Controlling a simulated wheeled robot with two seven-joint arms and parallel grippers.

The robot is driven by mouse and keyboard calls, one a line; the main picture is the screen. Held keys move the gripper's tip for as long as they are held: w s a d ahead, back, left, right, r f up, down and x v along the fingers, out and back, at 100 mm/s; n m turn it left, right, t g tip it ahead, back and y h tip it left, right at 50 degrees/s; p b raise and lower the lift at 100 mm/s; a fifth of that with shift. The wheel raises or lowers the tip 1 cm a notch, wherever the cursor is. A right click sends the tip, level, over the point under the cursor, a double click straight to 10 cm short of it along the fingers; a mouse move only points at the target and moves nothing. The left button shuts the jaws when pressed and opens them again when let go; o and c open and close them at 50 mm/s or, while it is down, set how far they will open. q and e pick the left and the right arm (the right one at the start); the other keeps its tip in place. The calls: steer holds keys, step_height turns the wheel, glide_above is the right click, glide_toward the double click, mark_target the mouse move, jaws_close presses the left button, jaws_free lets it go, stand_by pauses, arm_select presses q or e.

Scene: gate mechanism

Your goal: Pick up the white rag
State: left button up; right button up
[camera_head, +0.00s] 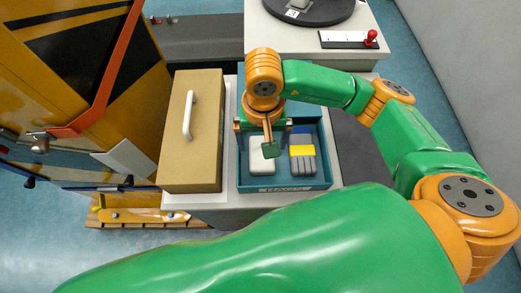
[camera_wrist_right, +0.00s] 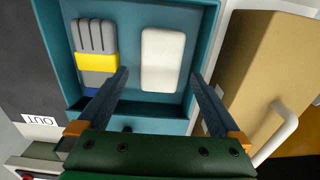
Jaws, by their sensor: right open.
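The white rag (camera_wrist_right: 162,60) is a flat rounded block lying in a teal tray (camera_head: 330,150) labelled "RAGS". In the head view the rag (camera_head: 257,163) is at the tray's left side, partly covered by my right gripper. My right gripper (camera_wrist_right: 160,76) is open above the tray. In the wrist view its two fingers reach down on either side of the rag's near part, with gaps, and nothing is between them in grip. Its fingertips are largely hidden in the head view. My left gripper is not in view.
A grey ridged item with a yellow band (camera_head: 302,150) lies in the tray beside the rag. A tan box with a white handle (camera_head: 190,125) stands close left of the tray. A red-knobbed lever (camera_head: 370,38) is at the back right.

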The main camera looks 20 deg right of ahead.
step_height(320, 180, down, 4)
steer(key=shift+f+p, duration=0.2)
steer(key=shift+p, duration=0.2)
steer(key=shift+a, duration=0.1)
steer(key=c, duration=1.2)
steer(key=r+p, duration=0.2)
steer(key=r, duration=0.1)
steer(key=r+p, duration=0.1)
steer(key=r, duration=0.1)
steer(key=shift+s+r, duration=0.15)
steer(key=shift+s, duration=0.25)
steer(key=shift+c, duration=0.2)
arm_select(q)
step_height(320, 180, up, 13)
steer(key=p, duration=0.8)
steer(key=shift+p, duration=0.3)
arm_select(e)
steer(key=s+a+r, duration=0.2)
steer(key=s+r, duration=0.5)
steer(key=s, duration=0.6)
steer(key=shift+r, duration=0.4)
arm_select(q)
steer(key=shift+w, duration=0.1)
